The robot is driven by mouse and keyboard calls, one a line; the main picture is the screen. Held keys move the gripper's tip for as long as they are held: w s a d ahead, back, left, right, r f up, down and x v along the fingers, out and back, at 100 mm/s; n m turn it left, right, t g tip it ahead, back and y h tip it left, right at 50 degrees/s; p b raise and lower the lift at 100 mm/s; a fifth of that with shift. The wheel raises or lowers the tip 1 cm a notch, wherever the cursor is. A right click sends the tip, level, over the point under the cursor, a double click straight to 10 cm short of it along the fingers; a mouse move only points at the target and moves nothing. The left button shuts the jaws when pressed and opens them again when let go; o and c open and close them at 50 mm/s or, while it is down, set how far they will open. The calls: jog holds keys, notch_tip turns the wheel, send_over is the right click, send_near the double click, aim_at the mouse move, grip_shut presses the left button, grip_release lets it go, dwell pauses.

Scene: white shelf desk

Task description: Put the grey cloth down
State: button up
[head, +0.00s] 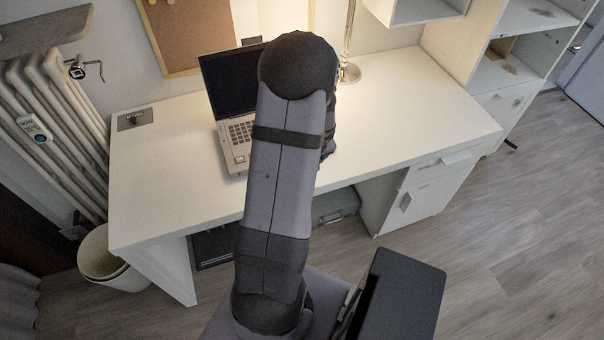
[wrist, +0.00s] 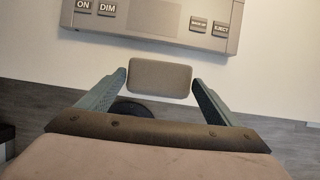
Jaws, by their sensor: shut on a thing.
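My gripper (wrist: 160,82) shows in the wrist view with its two blue-grey fingers on either side of a small grey-beige, rounded rectangular pad, which I take to be the grey cloth (wrist: 160,76). The fingers are shut on its left and right edges. The cloth is held over a white surface, just below a grey device in the picture. I cannot tell how high it is above the surface. In the head view my arm hides the cloth and most of the gripper.
The grey device (wrist: 158,20) has buttons labelled ON, DIM and EJECT. On the white desk (head: 430,110), an open laptop (head: 240,130) stands left of my arm and a lamp base (head: 349,72) behind it. The desk's right part is clear. A bin (head: 110,262) stands at the left.

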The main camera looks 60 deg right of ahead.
jog(key=shift+f+b, duration=1.45)
jog(key=shift+f, duration=0.85)
jog(key=o, duration=0.9)
jog(key=shift+f, duration=0.15)
jog(key=v, duration=0.1)
jog(key=p+v, duration=0.1)
jog(key=v, duration=0.1)
jog(key=p+v, duration=0.1)
jog(key=v, duration=0.1)
jog(key=shift+w+d+r, duration=0.15)
jog(key=shift+w+r, duration=0.1)
jog(key=shift+r, duration=0.1)
jog(key=shift+p+v, duration=0.6)
jog(key=shift+v, duration=0.4)
